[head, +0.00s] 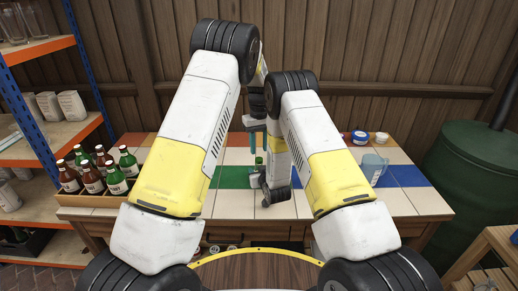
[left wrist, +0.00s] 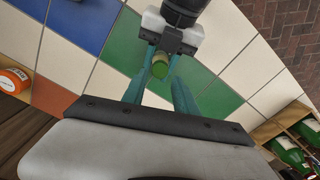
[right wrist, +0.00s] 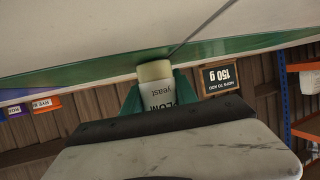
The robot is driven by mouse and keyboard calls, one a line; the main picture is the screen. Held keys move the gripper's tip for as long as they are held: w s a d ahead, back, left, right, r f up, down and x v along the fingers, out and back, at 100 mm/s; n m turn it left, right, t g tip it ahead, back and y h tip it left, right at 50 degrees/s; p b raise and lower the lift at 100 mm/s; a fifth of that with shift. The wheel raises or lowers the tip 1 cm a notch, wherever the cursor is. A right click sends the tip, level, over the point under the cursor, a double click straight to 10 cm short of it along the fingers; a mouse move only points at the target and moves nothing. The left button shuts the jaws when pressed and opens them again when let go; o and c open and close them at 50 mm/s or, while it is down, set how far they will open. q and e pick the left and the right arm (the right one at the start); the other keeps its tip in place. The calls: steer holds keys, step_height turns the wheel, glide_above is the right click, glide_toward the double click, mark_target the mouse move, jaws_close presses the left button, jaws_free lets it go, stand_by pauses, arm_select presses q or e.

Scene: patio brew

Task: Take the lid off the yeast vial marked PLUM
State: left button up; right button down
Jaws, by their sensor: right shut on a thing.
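The PLUM yeast vial (right wrist: 157,92) is in the right wrist view, its label upside down there and its cream-coloured base end toward the table. My right gripper (right wrist: 157,98) is shut on the vial between teal fingers. In the head view my left gripper (head: 259,150) is above the table's middle.
The tiled table (head: 232,205) is mostly clear in the middle. A crate of bottles (head: 95,199) stands at its left. A measuring jug (head: 374,167) and small tubs (head: 360,137) are at the right. A sign reading 150 g (right wrist: 221,77) is behind the vial.

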mark_target(259, 159)
arm_select(q)
steer(key=m, duration=0.4)
steer(key=shift+r+m, duration=0.35)
steer(key=shift+m, duration=0.05)
steer(key=m, duration=0.4)
steer(key=shift+r, duration=0.4)
steer(key=m, duration=0.2)
steer(key=r+m, duration=0.1)
steer(key=m, duration=0.1)
steer(key=shift+m, duration=0.3)
steer(key=m, duration=0.4)
steer(key=shift+r, duration=0.35)
steer(key=shift+m, duration=0.3)
steer(key=shift+f, duration=3.95)
jaws_close()
steer(key=n, duration=0.6)
steer(key=shift+n, duration=0.3)
steer(key=n, duration=0.6)
steer(key=shift+n, duration=0.4)
